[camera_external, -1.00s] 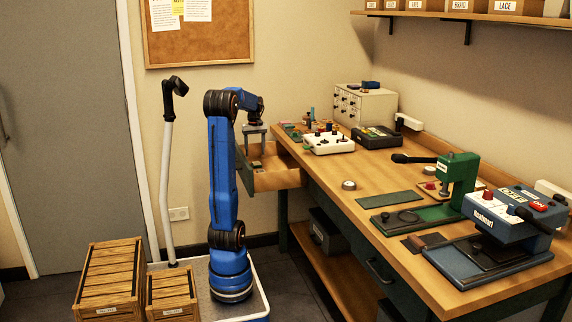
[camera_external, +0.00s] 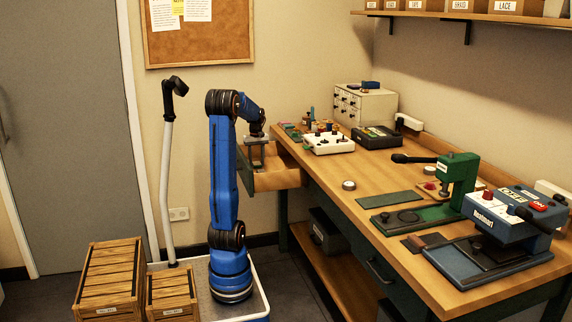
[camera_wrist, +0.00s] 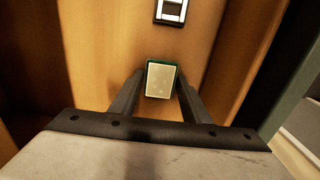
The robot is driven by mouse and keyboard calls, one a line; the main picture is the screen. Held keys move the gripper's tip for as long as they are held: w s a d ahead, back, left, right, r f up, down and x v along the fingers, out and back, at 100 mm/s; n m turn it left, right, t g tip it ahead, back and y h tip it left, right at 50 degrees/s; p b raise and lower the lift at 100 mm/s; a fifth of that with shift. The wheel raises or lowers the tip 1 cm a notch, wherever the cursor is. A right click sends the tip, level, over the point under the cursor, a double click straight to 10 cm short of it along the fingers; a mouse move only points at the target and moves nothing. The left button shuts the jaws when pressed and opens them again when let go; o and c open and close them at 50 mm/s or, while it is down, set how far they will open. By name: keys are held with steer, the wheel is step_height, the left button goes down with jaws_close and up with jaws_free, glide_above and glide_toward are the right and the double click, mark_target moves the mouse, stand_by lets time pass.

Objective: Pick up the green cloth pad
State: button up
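A small rectangular pad with a pale top and green edges (camera_wrist: 161,80) lies on the wooden drawer floor in the wrist view; I take it for the green cloth pad. The two fingers of my gripper (camera_wrist: 160,88) stand apart, one on each side of it, with their tips close to its side edges. I see no clear grip on it. In the external view my gripper (camera_external: 257,163) points down into the open drawer (camera_external: 277,181), and the pad cannot be made out there.
A black-and-white item (camera_wrist: 170,11) lies farther along the drawer. The drawer walls stand close around my gripper. The workbench (camera_external: 335,180) to the right holds a white box with knobs (camera_external: 328,143), a green press (camera_external: 459,173) and a blue machine (camera_external: 510,215).

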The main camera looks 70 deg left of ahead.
steer(key=c, duration=0.5)
steer(key=shift+r, duration=0.15)
steer(key=shift+c, duration=0.2)
